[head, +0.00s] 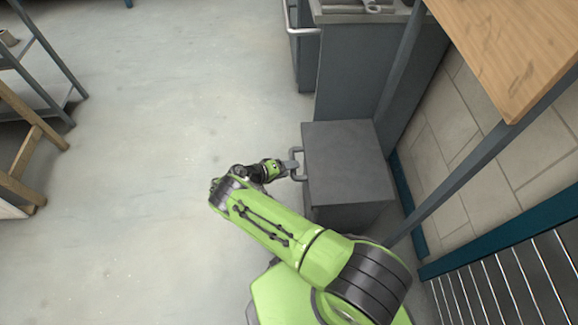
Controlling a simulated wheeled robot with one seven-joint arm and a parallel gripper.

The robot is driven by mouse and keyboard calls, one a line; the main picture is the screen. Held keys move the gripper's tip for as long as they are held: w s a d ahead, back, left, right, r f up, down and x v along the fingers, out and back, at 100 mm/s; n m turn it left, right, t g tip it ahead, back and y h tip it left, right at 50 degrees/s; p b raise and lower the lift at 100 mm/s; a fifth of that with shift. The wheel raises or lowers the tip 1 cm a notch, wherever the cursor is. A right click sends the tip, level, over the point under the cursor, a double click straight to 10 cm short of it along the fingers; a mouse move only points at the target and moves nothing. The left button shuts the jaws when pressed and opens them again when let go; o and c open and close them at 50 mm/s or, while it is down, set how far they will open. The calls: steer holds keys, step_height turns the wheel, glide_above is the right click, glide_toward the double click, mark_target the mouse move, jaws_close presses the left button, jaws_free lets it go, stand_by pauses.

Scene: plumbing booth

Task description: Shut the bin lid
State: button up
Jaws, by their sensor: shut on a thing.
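The bin (350,215) is a grey box standing on the floor against the tiled wall. Its lid (348,160) is a flat dark grey panel that appears to lie level across the top. A grey bar handle (295,165) sticks out from the lid's left edge. My gripper (291,165) is at this handle and shut on it. The small fingers partly cover the handle. My green arm hides some of the floor in front of the bin.
A dark grey cabinet (345,75) stands just behind the bin. A wooden worktop (515,45) on a metal frame overhangs at upper right. A slatted grey rack (510,285) is at lower right. The floor (140,160) to the left is clear, with wooden and metal stands at the far left.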

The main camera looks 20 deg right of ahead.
steer(key=shift+o, duration=0.2)
steer(key=shift+s+a+f, duration=0.25)
steer(key=shift+s+f, duration=0.05)
steer(key=p+v, duration=0.1)
steer(key=v, duration=1.4)
steer(key=shift+w+a+r+p, duration=0.15)
steer(key=shift+r+p, duration=0.15)
steer(key=shift+r, duration=0.15)
steer(key=shift+r, duration=0.1)
